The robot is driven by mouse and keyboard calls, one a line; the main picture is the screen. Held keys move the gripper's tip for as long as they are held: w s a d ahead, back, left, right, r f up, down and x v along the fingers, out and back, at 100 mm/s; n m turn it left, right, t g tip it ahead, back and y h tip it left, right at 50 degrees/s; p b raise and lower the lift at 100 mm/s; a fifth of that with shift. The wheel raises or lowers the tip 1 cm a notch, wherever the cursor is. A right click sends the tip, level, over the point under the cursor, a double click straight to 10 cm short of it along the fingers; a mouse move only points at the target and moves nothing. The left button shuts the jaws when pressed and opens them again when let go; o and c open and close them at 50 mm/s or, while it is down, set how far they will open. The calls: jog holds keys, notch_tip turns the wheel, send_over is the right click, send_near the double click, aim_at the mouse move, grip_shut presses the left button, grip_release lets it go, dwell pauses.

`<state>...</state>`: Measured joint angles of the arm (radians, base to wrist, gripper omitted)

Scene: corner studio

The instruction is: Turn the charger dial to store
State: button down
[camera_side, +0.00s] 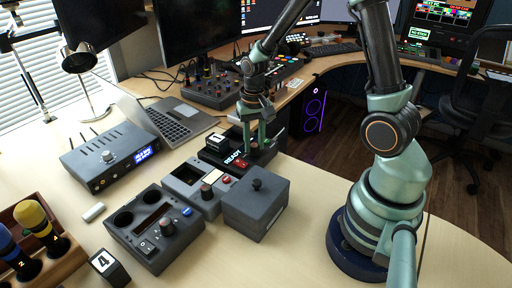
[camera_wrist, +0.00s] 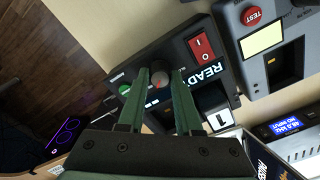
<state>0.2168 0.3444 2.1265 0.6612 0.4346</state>
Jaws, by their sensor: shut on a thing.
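The charger (camera_side: 213,158) is a black unit with a READY label, at the centre of the side view; it also shows in the wrist view (camera_wrist: 178,48). It carries a red rocker switch (camera_wrist: 201,46), a green button or light (camera_wrist: 124,88) and a numbered block (camera_side: 217,141). Its dial (camera_wrist: 160,78) is a round grey knob with a reddish mark, between my two fingers. My gripper (camera_side: 257,143) points down at the charger's right end and is shut on the dial. Its fingers (camera_wrist: 159,84) hide part of the dial. I cannot read the dial's position marks.
A grey tester (camera_side: 187,183) and a lidded grey box (camera_side: 255,207) stand close in front of the charger. A unit with two wells (camera_side: 132,242), a loose block (camera_side: 107,265) and an audio box (camera_side: 108,157) lie left. A laptop (camera_side: 168,125) is behind.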

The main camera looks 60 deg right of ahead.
aim_at(255, 145)
jog(key=shift+d, duration=0.15)
jog(key=c, duration=0.6)
grip_release()
jog(key=shift+r, duration=0.1)
notch_tip(255, 145, up, 12)
jog(key=s+a+r+n+t, duration=0.3)
jog(key=s+a+r+n, duration=0.1)
jog(key=a+n, duration=0.1)
jog(key=s+a+r+n+t, duration=0.2)
jog(key=a, duration=0.1)
jog(key=shift+s+r+t, duration=0.25)
jog(key=shift+t, duration=0.05)
